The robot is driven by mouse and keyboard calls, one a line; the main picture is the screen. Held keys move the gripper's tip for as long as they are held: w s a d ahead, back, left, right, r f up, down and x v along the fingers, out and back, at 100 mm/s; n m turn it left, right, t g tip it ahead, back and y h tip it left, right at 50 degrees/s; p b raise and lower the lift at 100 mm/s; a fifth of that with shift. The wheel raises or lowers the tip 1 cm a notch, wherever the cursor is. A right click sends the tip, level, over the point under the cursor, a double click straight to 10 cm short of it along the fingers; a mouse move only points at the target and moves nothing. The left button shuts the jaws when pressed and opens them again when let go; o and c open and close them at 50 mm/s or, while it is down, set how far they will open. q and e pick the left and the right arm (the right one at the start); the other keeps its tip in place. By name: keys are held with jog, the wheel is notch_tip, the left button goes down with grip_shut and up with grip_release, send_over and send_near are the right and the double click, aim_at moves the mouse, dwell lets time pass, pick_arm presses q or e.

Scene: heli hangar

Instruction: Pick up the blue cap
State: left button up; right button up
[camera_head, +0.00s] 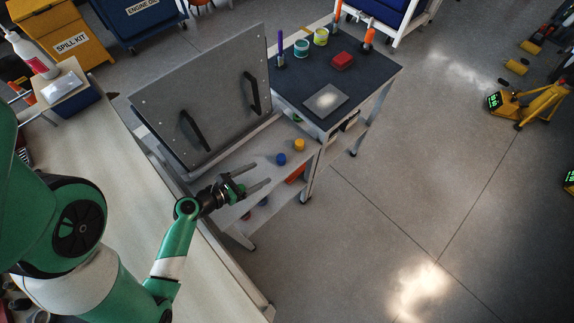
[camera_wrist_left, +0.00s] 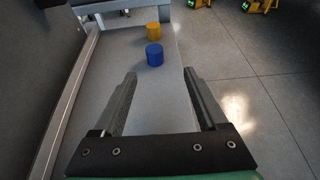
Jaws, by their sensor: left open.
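The blue cap (camera_head: 281,159) stands on a grey shelf (camera_head: 240,172) below and in front of an upright grey panel. In the left wrist view the blue cap (camera_wrist_left: 154,55) lies beyond the fingertips, roughly between their lines. My left gripper (camera_head: 252,177) is open and empty above the shelf, to the left of the blue cap and apart from it. Its two fingers also show in the left wrist view (camera_wrist_left: 158,85). A yellow cap (camera_head: 299,145) stands just beyond the blue cap; it also shows in the left wrist view (camera_wrist_left: 153,31). My right gripper is not seen.
The upright grey panel (camera_head: 215,95) with two black handles rises along the shelf's back side. A dark-topped table (camera_head: 375,75) with cups, a red block and a grey plate stands beyond. More coloured items sit below the shelf. Open floor (camera_head: 400,190) lies to the right.

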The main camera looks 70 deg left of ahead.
aim_at(281, 157)
pick_arm(q)
jog(key=shift+w+a+r, duration=0.1)
jog(key=shift+a+r, duration=0.05)
jog(key=shift+a, duration=0.15)
jog(key=shift+w+a, duration=0.2)
jog(key=b+x, duration=0.1)
jog(key=x, duration=0.4)
jog(key=shift+w, duration=0.3)
jog(key=shift+w+a+f, duration=0.15)
jog(key=shift+w+f, duration=0.05)
jog(key=shift+w, duration=0.05)
jog(key=shift+w+f+b, duration=0.15)
jog(key=shift+f+b, duration=0.1)
jog(key=shift+b, duration=0.25)
jog(key=b+x, duration=0.2)
jog(key=x, duration=0.2)
jog(key=shift+w+a, duration=0.25)
jog(key=shift+a, duration=0.05)
grip_shut()
